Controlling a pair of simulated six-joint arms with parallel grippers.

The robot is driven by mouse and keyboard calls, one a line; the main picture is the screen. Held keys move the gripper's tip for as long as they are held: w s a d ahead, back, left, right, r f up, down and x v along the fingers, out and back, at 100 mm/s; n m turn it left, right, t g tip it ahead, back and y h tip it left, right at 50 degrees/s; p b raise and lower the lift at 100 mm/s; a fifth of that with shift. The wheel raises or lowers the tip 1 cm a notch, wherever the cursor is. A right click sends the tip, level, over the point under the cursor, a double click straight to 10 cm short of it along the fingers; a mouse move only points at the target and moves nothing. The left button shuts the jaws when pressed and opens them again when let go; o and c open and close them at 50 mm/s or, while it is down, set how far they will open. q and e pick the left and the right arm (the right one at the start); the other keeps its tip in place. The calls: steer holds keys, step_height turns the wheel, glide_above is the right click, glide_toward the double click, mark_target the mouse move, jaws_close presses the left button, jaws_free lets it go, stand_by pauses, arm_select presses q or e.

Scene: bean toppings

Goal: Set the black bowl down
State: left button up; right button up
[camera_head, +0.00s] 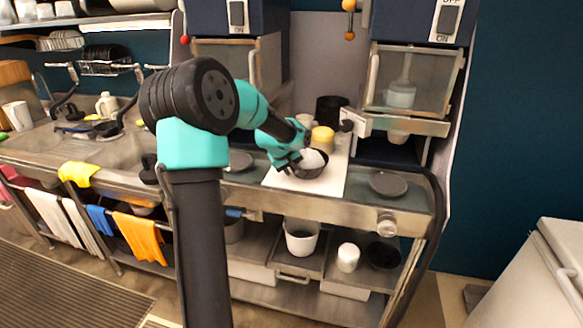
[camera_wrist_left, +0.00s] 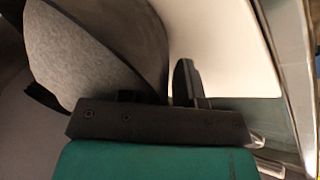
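The black bowl (camera_head: 312,170) shows at the white board on the counter, with pale contents in it. My left gripper (camera_head: 290,160) is at the bowl's left side and appears shut on its rim. In the left wrist view the bowl (camera_wrist_left: 150,45) fills the upper left, its grey speckled contents facing the camera. One dark finger (camera_wrist_left: 186,80) of my left gripper stands beside the bowl's outer wall; the other is largely hidden. I cannot tell whether the bowl's base touches the board. My right gripper is not in view.
The white board (camera_head: 325,189) lies on the metal counter. A yellow-topped container (camera_head: 323,138) and a black canister (camera_head: 332,108) stand behind the bowl. A dark round plate (camera_head: 388,184) lies to the right. Dispensers with glass fronts (camera_head: 410,85) hang above. The board's front part is clear.

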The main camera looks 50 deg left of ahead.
arm_select(q)
steer(key=v, duration=1.2)
steer(key=shift+r, duration=0.1)
stand_by(0.6)
